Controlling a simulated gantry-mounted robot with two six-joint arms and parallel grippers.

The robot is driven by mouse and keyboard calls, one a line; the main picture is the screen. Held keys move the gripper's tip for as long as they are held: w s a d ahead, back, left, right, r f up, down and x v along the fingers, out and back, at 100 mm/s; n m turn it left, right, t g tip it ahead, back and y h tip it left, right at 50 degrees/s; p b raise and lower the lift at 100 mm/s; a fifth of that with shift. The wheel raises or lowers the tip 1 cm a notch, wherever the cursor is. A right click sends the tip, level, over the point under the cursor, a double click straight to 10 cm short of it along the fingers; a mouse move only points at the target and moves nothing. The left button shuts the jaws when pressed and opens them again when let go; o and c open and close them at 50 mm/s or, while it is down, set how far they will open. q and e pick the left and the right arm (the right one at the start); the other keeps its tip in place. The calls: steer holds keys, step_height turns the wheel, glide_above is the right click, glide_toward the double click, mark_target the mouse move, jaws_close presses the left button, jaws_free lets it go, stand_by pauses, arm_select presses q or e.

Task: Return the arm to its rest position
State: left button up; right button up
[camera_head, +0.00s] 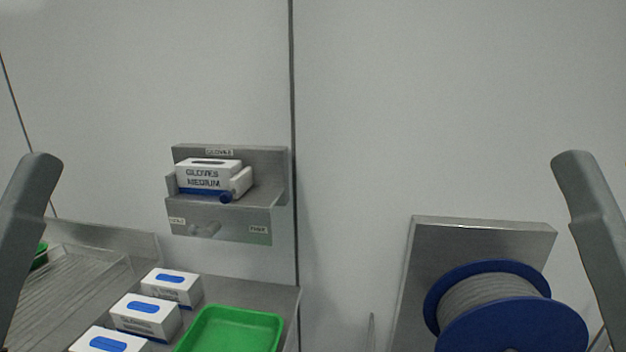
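My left arm (28,225) comes in along the left edge as a grey link. My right arm (595,235) comes in along the right edge in a similar upright pose. Both run down out of the picture, and neither gripper's fingers can be seen. No dates are visible in this view.
A wall shelf (228,226) holds a glove box (208,175). Below it, several white boxes (147,314) and a green tray (229,311) stand on a metal counter (290,296). A blue reel (512,328) stands before a metal panel (484,235) at right.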

step_height(320, 180, up, 38)
steer(key=p, duration=3.8)
steer(key=shift+w+d, duration=0.15)
steer(key=shift+d, duration=0.15)
